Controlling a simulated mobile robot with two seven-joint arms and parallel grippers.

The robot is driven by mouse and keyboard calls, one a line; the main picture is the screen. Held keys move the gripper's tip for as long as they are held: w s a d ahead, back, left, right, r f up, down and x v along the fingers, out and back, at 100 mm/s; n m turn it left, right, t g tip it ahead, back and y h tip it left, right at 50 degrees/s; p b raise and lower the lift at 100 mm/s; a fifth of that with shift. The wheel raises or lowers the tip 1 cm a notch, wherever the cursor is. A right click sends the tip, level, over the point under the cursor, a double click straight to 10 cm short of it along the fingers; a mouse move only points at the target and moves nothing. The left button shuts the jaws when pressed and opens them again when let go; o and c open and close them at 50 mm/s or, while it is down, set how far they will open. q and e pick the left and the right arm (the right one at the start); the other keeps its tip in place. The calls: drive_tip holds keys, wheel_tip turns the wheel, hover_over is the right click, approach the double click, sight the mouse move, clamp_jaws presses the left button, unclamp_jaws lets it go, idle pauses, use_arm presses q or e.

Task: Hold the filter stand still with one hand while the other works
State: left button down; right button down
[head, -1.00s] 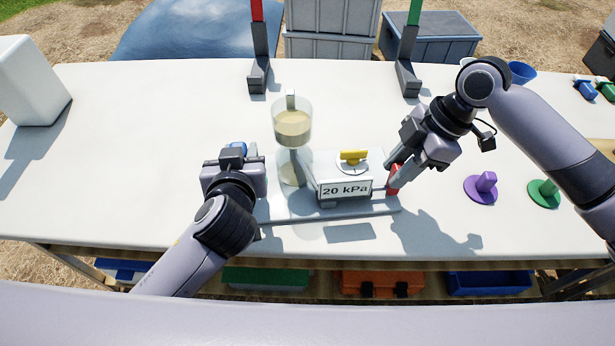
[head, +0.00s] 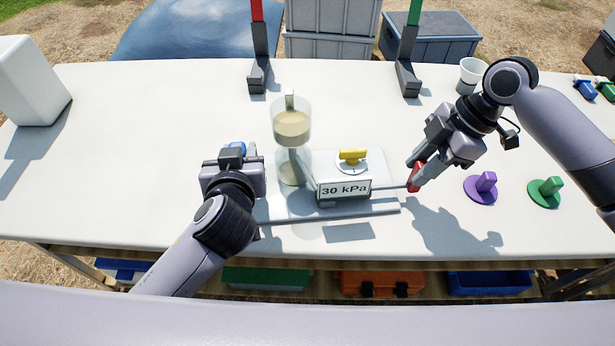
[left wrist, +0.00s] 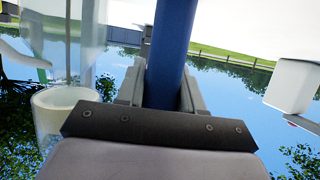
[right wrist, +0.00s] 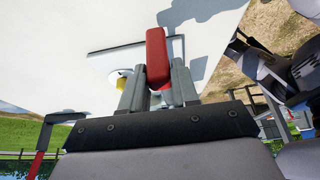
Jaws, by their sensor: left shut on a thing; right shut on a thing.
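The filter stand has a pale base plate (head: 350,232), a clear two-part filter vessel (head: 293,145) with cloudy tan liquid in its upper part, and a pump block whose display (head: 345,190) reads 30 kPa. A yellow knob (head: 352,156) sits behind the display. My left gripper (head: 240,155) is shut on a blue post (left wrist: 175,45) at the stand's left, beside the vessel. My right gripper (head: 416,172) is shut on the red handle (right wrist: 157,58) at the end of the rod to the right of the pump. The left fingertips are partly hidden in the head view.
A purple knobbed disc (head: 481,188) and a green one (head: 545,192) lie to the right on the table. A white cup (head: 472,74) and red- and green-topped posts stand at the back. A white box (head: 30,82) is at the far left.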

sight(375, 184)
drive_tip(key=shift+s+a, duration=0.25)
drive_tip(key=shift+a, duration=1.25)
drive_tip(key=shift+s+a, duration=0.2)
drive_tip(key=shift+a, duration=1.3)
drive_tip(key=c, duration=0.8)
unclamp_jaws()
drive_tip(key=shift+c, duration=0.2)
drive_tip(key=shift+d, duration=0.1)
drive_tip(key=v, duration=1.2)
